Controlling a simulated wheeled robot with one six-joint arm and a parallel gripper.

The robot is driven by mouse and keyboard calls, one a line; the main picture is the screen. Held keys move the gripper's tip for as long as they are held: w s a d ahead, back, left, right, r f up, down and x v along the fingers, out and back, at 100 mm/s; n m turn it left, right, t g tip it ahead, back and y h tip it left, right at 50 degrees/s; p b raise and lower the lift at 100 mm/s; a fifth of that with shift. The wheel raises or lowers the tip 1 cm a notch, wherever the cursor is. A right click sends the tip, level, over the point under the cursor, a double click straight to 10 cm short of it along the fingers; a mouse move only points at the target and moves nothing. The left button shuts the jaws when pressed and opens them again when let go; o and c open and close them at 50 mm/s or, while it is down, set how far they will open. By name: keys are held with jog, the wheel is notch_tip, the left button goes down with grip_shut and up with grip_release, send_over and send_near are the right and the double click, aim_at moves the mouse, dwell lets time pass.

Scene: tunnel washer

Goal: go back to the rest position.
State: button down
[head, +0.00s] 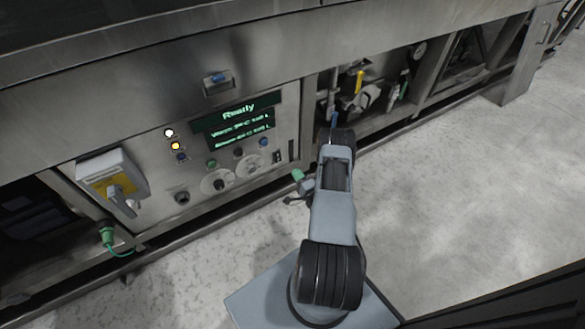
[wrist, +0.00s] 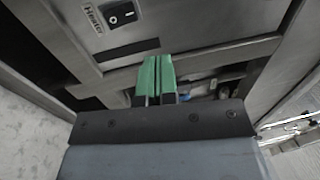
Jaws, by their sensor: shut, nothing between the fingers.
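My gripper (head: 298,176) is at the left of my arm in the head view, low in front of the washer's control panel (head: 150,205). In the wrist view its two green fingers (wrist: 156,78) lie side by side, shut with nothing between them. Beyond them is the panel's lower edge, with a black rocker switch (wrist: 122,14) labelled Heater above. The switch's side marked with a dot is on the left and the bar on the right. I cannot tell from the pictures whether the fingers touch anything.
The display (head: 238,118) reads "Ready". An amber lamp (head: 175,146) is lit. A grey-and-yellow rotary switch box (head: 112,180) juts out at left. An open bay (head: 375,95) with pipes and a yellow-handled valve lies right of the panel. The floor (head: 470,190) at right is clear.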

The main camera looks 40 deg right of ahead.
jog(key=shift+s+a+r, duration=0.1)
jog(key=shift+s, duration=0.35)
dwell(0.3)
jog(key=w+a+r+n+g+p, duration=0.1)
jog(key=w+r+n+g+p, duration=0.3)
jog(key=r, duration=0.7)
jog(key=w+a+r+n+g+p, duration=0.1)
jog(key=w+r+n+p, duration=0.2)
jog(key=w+r+p, duration=0.65)
jog(key=s+a+r+n+g+p, duration=0.2)
jog(key=a+r, duration=0.1)
jog(key=r, duration=0.6)
jog(key=s+a+r+n+g+p, duration=0.2)
jog(key=r, duration=0.8)
jog(key=s+a+r+n+g+p, duration=0.1)
jog(key=s+a+r+n+p, duration=0.2)
jog(key=r, duration=0.4)
jog(key=s+a+r+g+p, duration=0.2)
jog(key=s+a+r+p, duration=0.1)
jog(key=s+a+r, duration=0.25)
jog(key=s+a+r+n+g+y+p, duration=0.1)
jog(key=s+a+r+n+g+p, duration=0.1)
jog(key=s, duration=0.5)
jog(key=s+a+r+n+g+p, duration=0.2)
jog(key=s+a+r+n+p, duration=0.1)
jog(key=s+a+r, duration=0.3)
notch_tip(320, 180, up, 3)
jog(key=shift+s+r+y+p, duration=0.2)
jog(key=shift+s+y+p, duration=0.3)
jog(key=shift+s, duration=0.7)
